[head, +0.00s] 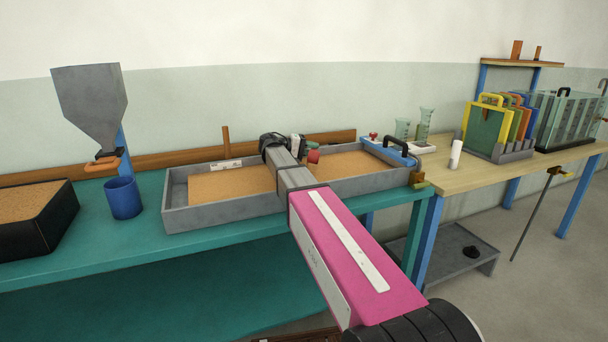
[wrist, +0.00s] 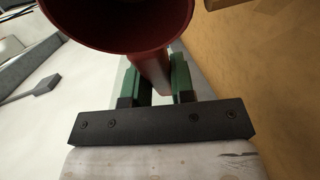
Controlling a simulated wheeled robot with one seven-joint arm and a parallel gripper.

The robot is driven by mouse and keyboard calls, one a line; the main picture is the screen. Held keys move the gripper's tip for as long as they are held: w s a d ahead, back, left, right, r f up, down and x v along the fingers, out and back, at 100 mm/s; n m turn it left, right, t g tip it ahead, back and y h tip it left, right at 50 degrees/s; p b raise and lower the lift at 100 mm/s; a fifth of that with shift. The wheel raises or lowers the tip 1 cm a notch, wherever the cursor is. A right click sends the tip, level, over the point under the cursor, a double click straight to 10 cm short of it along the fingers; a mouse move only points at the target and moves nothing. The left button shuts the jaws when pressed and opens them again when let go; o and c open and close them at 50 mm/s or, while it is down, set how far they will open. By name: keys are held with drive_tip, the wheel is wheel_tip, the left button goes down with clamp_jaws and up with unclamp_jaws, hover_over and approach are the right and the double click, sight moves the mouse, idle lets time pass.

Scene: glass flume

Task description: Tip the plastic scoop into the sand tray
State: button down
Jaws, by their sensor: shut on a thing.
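The red plastic scoop (wrist: 152,72) is held by its handle between the green fingers of my gripper (wrist: 158,86). Its round bowl fills the top of the wrist view, cut off by the frame edge, and its inside looks dark; I cannot tell what it holds. In the head view the scoop (head: 313,157) shows as a small red shape beside my gripper (head: 298,146), partly hidden by my arm. The long grey sand tray (head: 225,212) lies on the teal bench, with tan sand in it. My gripper and the scoop appear over the tray's middle, which my arm covers.
A grey hopper (head: 92,105) stands above a blue cup (head: 123,199) left of the tray. A black box of sand (head: 62,222) is at far left. Right of the tray, a wooden table (head: 478,175) holds beakers, a white cylinder (head: 456,155) and coloured panels (head: 485,128).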

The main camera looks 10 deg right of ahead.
drive_tip(key=shift+w+a+n+h, duration=0.1)
drive_tip(key=shift+a+n+h, duration=0.2)
drive_tip(key=shift+h, duration=0.6)
idle(0.6)
drive_tip(key=shift+d, duration=0.1)
idle(0.8)
